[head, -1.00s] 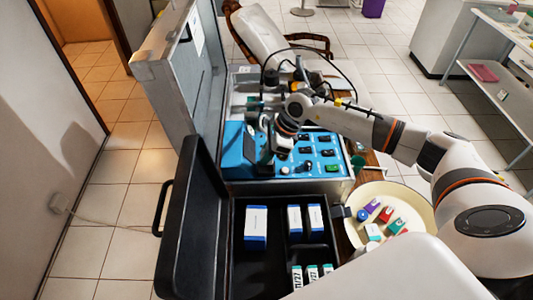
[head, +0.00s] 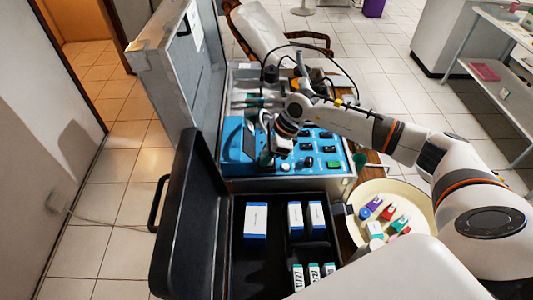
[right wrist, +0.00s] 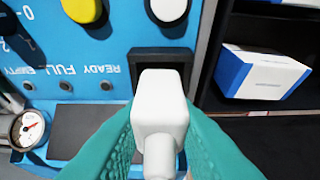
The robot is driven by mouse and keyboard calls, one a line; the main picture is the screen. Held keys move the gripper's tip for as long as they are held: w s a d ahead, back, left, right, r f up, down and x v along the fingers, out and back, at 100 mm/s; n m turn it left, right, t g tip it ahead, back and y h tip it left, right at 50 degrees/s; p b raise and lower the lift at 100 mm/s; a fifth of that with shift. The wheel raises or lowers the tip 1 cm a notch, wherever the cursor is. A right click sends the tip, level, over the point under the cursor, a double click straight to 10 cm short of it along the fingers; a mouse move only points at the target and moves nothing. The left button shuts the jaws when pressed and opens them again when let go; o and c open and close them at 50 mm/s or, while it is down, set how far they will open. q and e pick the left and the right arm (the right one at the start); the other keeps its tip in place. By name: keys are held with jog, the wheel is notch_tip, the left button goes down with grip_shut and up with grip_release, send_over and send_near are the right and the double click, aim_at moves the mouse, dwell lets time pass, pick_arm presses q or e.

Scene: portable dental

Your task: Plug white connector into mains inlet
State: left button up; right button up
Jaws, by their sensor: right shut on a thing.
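The white connector (right wrist: 160,105) is between the teal fingers of my right gripper (right wrist: 160,118), which is shut on it. In the right wrist view it stands in front of the black-framed mains inlet (right wrist: 164,57) on the blue panel (right wrist: 110,25). The connector covers most of the inlet, so I cannot tell whether it is inserted or just short of it. In the head view my right gripper (head: 267,158) is low over the front left part of the blue panel (head: 320,140); its hand hides the inlet there. My left gripper is out of view.
A black case with blue-and-white boxes (head: 256,219) lies open in front of the panel. A cream plate (head: 418,190) with small colored items is at the right. The raised grey lid (head: 170,65) stands to the left.

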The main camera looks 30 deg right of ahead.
jog(key=shift+s+f+b, duration=0.1)
jog(key=shift+f+b, duration=0.35)
jog(key=shift+b, duration=0.1)
dwell(1.0)
jog(key=o, duration=1)
jog(key=shift+c, duration=0.2)
jog(key=shift+o, duration=0.4)
jog(key=shift+f, duration=0.2)
jog(key=shift+s+a, duration=0.1)
jog(key=shift+s, duration=0.05)
jog(key=b+v, duration=0.3)
jog(key=v, duration=0.9)
jog(key=shift+w+d+r+b, duration=0.25)
jog(key=shift+r+b, duration=0.05)
jog(key=shift+r, duration=0.1)
